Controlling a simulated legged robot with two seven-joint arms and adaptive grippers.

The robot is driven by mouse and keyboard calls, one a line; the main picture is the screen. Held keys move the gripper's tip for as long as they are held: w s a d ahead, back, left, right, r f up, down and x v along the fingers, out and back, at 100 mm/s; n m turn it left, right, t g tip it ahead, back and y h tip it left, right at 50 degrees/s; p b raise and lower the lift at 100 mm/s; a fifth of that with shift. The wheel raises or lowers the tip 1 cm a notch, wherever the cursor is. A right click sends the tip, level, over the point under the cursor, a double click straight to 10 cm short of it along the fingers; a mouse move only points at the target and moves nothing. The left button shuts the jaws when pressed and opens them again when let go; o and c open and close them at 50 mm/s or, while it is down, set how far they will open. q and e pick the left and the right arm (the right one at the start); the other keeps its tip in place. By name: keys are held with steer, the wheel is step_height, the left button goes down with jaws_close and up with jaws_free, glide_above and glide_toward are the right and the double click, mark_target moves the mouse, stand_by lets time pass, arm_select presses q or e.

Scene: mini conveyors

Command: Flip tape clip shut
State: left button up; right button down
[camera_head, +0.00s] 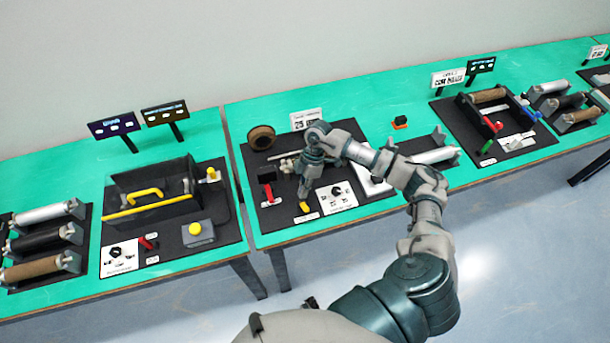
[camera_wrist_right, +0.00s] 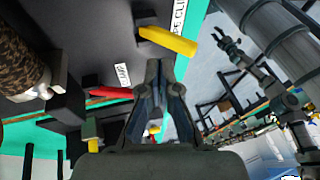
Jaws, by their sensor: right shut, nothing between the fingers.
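The tape clip is a yellow lever (camera_head: 304,206) at the front edge of the middle dark board. In the right wrist view the yellow lever (camera_wrist_right: 168,40) sticks out beside a white label partly reading "PE CLIP". My right gripper (camera_head: 303,194) is over the board, close to the lever. In the wrist view my right gripper (camera_wrist_right: 154,66) is shut and empty, its tips just short of the lever; contact cannot be told. A second gripper (camera_wrist_right: 232,46), apparently my left, shows small at the right of the wrist view, away from the board; its jaw state is unclear.
A red clamp lever (camera_head: 268,193) is left of the yellow one; it also shows in the wrist view (camera_wrist_right: 110,92). A brown tape roll (camera_head: 261,137) stands behind. A dial panel (camera_head: 338,197) lies to the right. The green table edge (camera_head: 330,223) is just in front.

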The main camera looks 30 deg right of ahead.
mark_target(304, 207)
steer(key=shift+s+f, duration=1)
steer(key=shift+s, duration=0.05)
steer(key=shift+a, duration=0.25)
